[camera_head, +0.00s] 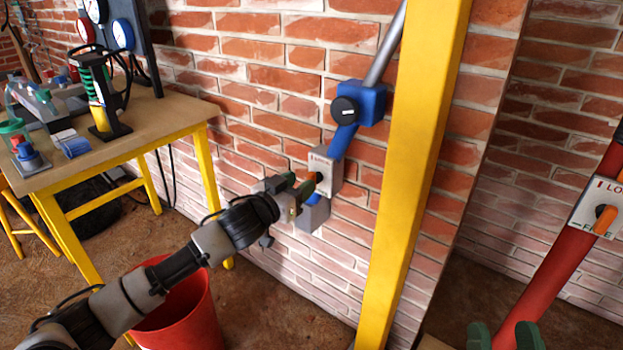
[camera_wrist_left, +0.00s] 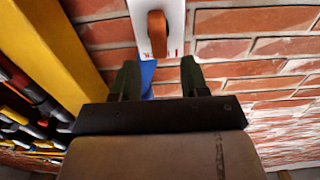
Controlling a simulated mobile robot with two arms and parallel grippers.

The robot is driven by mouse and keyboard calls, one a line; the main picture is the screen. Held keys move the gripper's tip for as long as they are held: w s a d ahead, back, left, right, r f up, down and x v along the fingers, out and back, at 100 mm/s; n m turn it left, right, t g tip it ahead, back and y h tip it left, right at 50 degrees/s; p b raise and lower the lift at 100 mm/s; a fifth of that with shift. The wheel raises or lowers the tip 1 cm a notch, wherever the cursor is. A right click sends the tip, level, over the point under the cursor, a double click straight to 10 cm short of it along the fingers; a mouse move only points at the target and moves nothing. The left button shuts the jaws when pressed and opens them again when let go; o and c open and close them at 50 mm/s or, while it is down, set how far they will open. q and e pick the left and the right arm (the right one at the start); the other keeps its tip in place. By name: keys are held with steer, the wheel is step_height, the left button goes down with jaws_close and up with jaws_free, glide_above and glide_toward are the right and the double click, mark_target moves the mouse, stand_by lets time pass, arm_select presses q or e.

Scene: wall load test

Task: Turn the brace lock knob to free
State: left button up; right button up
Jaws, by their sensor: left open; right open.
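The brace lock knob (camera_head: 606,220) is an orange handle on a pale plate (camera_head: 587,213) marked LOCK above and FREE at lower left. The plate sits on a slanted red brace (camera_head: 563,268) at the right edge. The handle leans roughly along the brace. My right gripper (camera_head: 505,338) shows only green fingertips at the bottom edge, apart and empty, below the knob. My left gripper (camera_head: 293,188) is open at a grey wall box (camera_head: 328,164) with another orange knob (camera_head: 312,177). In the left wrist view, this orange knob (camera_wrist_left: 157,35) lies beyond the empty open fingers (camera_wrist_left: 160,78).
A yellow post (camera_head: 415,170) stands between the wall box and the red brace. A blue clamp (camera_head: 368,101) with a black knob holds a grey rod above the box. A wooden table (camera_head: 150,118) with tools and a red bucket (camera_head: 187,312) are at left.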

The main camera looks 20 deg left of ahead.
mark_target(309, 177)
arm_select(q)
steer(key=shift+b+x, duration=0.45)
steer(key=shift+x, duration=2.15)
arm_select(e)
steer(key=shift+s+r+t+y, duration=0.6)
steer(key=shift+s+r+t, duration=0.65)
steer(key=shift+t, duration=0.35)
arm_select(q)
steer(key=shift+c, duration=0.2)
arm_select(e)
steer(key=shift+w+r, duration=0.1)
arm_select(q)
steer(key=c, duration=0.7)
